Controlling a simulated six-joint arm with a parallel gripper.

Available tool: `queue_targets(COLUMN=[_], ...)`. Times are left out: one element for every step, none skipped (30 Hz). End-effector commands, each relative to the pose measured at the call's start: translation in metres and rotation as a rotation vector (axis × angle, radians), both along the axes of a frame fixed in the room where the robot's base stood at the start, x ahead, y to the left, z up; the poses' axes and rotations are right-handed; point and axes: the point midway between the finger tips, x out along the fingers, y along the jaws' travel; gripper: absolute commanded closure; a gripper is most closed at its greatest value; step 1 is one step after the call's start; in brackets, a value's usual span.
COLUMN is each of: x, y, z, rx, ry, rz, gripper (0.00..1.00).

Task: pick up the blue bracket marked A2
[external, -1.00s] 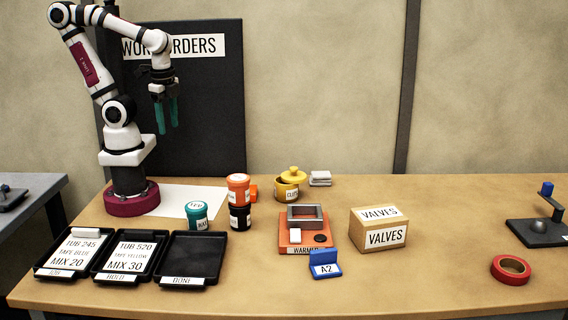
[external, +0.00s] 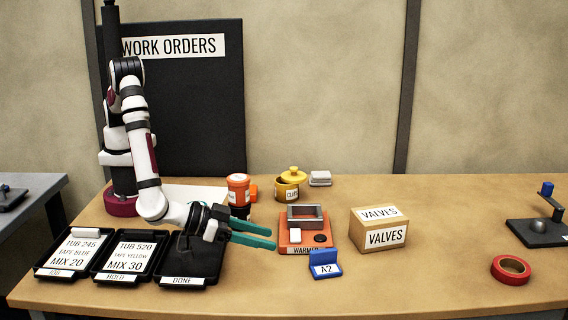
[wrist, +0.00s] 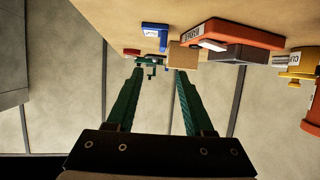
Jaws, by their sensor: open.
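The blue bracket marked A2 (external: 325,265) sits on the table just in front of the orange warmer, its white label facing the camera. It also shows near the top of the wrist view (wrist: 155,32). My gripper (external: 274,237) is open and empty, its green fingers pointing right, to the left of the bracket and warmer. In the wrist view the two fingers (wrist: 157,72) are spread apart with nothing between them near the tips; the bracket appears beyond them.
The orange warmer (external: 293,237) with a grey frame on it stands behind the bracket. A VALVES box (external: 385,238) is to its right, and red tape (external: 510,269) farther right. Stacked tubs (external: 238,182) and a yellow pot (external: 287,190) stand behind. Black trays (external: 128,281) lie at left.

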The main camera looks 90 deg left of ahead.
Motion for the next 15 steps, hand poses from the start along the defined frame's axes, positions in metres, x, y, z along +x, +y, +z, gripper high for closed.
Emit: queue_targets(x=[0.002,0.007,0.016,0.024,0.033,0.044,0.052,0.06,0.069,0.075,0.08,0.085,0.088,0.091,0.096], y=[0.003,0.004,0.007,0.01,0.012,0.014,0.016,0.017,0.019,0.02,0.021,0.022,0.023,0.023,0.024], z=[-0.005,-0.007,-0.011,-0.014,-0.018,-0.022,-0.026,-0.028,-0.032,-0.035,-0.037,-0.039,-0.04,-0.041,-0.043], rx=[0.007,0.008,0.009,0.008,0.007,0.007,0.007,0.007,0.007,0.007,0.005,0.005,0.005,0.006,0.006], ry=[-0.006,-0.007,-0.008,-0.008,-0.008,-0.008,-0.008,-0.008,-0.008,-0.008,-0.008,-0.008,-0.008,-0.008,-0.008], rz=[0.014,0.018,0.021,0.022,0.021,0.021,0.021,0.021,0.02,0.02,0.019,0.018,0.018,0.018,0.016], gripper=[0.48,0.48,0.48,0.48,0.48,0.48,0.48,0.48,0.48,0.48,0.48,0.48,0.48,0.48,0.48])
